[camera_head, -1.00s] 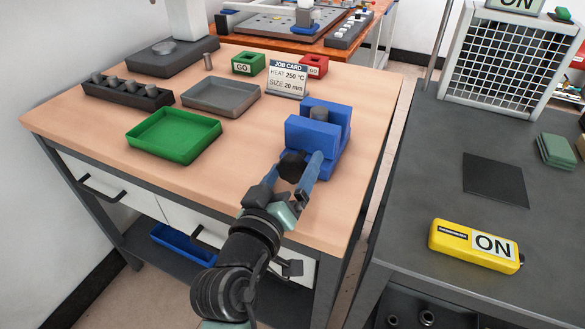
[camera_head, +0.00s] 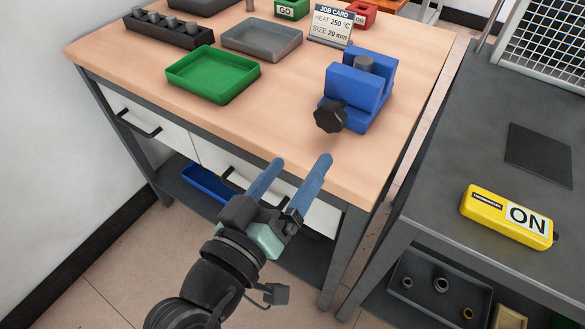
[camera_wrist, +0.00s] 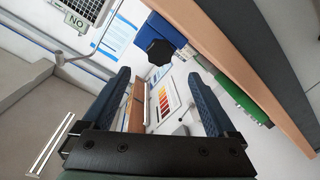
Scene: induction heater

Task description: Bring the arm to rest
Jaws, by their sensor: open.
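My gripper (camera_head: 297,170) is open and empty, its two blue fingers spread apart just off the front edge of the wooden workbench (camera_head: 290,112). In the wrist view the fingers of my gripper (camera_wrist: 165,100) stand apart with nothing between them. The blue vise (camera_head: 355,92) stands on the bench's right part, with a grey cylinder (camera_head: 364,64) between its jaws. Its black knob (camera_head: 330,117) faces me, clear of my fingers. The knob also shows in the wrist view (camera_wrist: 157,52).
A green tray (camera_head: 212,75) and a grey tray (camera_head: 262,40) lie on the bench. A job card (camera_head: 331,24) stands behind the vise. Open floor (camera_head: 100,270) lies at the lower left.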

